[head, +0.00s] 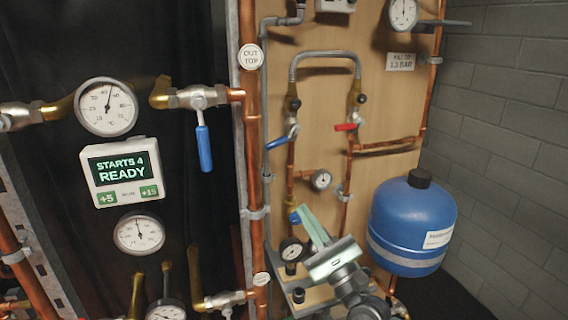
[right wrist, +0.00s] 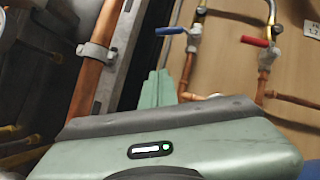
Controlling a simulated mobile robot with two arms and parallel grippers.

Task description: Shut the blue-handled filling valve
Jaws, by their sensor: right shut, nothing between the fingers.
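The blue-handled filling valve (head: 279,142) sits on the wooden board, on the left leg below a grey looped hose. The fingers also show in the right wrist view (right wrist: 152,92). My left gripper is not in view.
A red-handled valve (head: 346,127) sits right of the filling valve. Another blue lever (head: 204,148) hangs down on the left pipework. A thick copper pipe (head: 252,150) runs left of the board.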

